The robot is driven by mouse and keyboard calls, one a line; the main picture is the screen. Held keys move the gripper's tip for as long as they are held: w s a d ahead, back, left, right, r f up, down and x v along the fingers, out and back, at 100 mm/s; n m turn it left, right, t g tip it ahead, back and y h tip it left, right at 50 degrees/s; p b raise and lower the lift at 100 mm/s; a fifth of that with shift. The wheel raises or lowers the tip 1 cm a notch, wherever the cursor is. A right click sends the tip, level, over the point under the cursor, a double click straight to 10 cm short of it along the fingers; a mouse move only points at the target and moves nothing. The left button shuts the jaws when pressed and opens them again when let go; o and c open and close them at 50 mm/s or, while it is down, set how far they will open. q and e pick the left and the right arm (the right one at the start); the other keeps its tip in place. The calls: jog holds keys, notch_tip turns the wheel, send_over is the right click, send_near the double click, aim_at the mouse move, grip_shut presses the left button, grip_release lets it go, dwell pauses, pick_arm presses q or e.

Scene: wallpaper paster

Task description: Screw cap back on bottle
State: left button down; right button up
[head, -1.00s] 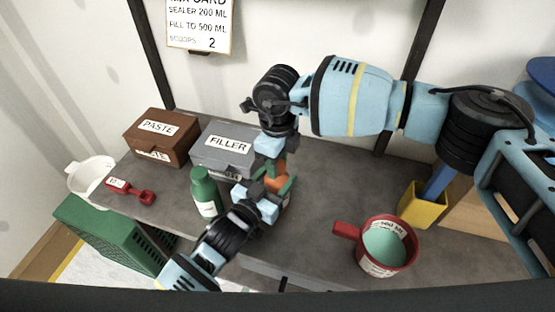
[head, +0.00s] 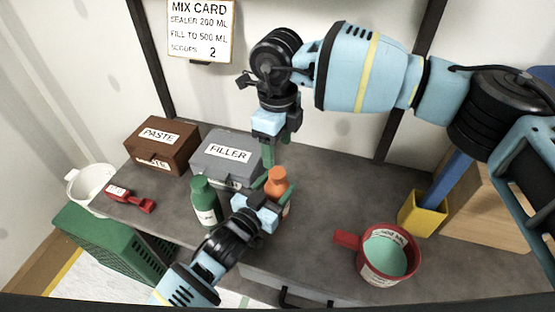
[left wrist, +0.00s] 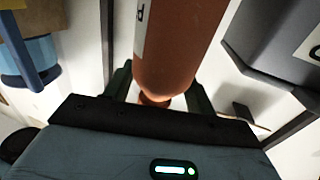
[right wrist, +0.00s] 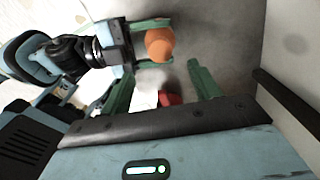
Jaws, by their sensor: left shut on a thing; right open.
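An orange bottle (head: 277,178) stands upright near the middle of the counter, with a rounded orange top and a white label low on its side. My left gripper (head: 268,192) is shut on the orange bottle; the bottle also fills the top of the left wrist view (left wrist: 180,45). Its top shows as an orange disc in the right wrist view (right wrist: 160,45); I cannot tell a separate cap from the body. My right gripper (head: 268,155) points down above and slightly behind the bottle, open and empty. A green bottle (head: 205,200) stands just left.
A brown paste box (head: 155,155) and a grey filler box (head: 222,165) stand behind. A red scoop (head: 130,197) lies left. A red mug (head: 382,262) and a yellow holder (head: 422,215) are at right. Counter between bottle and mug is clear.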

jog(key=shift+r, duration=2)
pick_arm(q)
jog(key=shift+c, duration=2.1)
grip_release()
jog(key=shift+s+a, duration=0.1)
pick_arm(e)
jog(key=shift+f, duration=0.1)
pick_arm(q)
jog(key=v, duration=0.6)
jog(key=shift+s+a+f+b, duration=0.1)
jog(key=shift+s+a+b, duration=0.05)
jog(key=shift+s+b, duration=0.15)
jog(key=shift+s+a, duration=0.25)
jog(key=shift+s, duration=0.15)
pick_arm(e)
jog(key=shift+f, duration=0.9)
